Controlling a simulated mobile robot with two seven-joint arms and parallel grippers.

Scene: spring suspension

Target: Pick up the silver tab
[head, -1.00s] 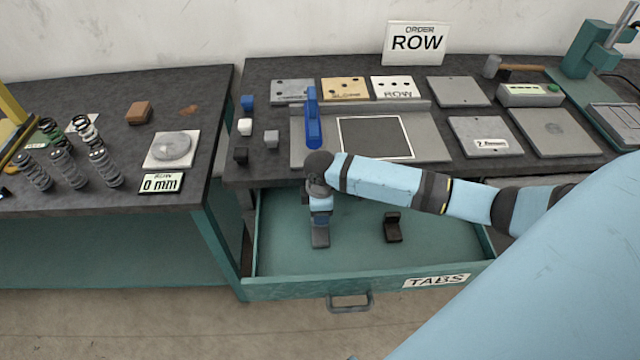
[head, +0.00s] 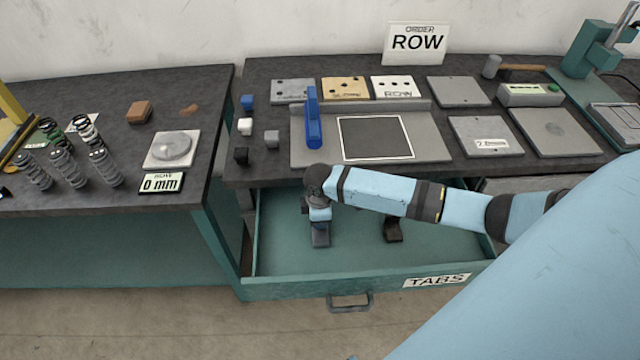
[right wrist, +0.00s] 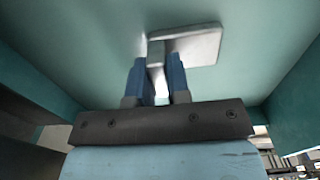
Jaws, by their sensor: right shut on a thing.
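The silver tab (right wrist: 192,46) is an L-shaped grey piece in the open drawer. In the right wrist view its upright part is between the two blue fingers of my right gripper (right wrist: 157,75), which is shut on it. In the head view the tab's foot (head: 320,239) shows just below my right gripper (head: 319,222), near the drawer's left side. The tab looks to be at the drawer floor; I cannot tell whether it touches it. My left gripper is not in view.
The open teal drawer (head: 300,290) has walls close around my right gripper. A dark tab (head: 393,232) stands to the right in it, partly behind my arm. The dark worktop (head: 262,177) edge is just behind, with a fixture plate (head: 430,147) and small blocks on it.

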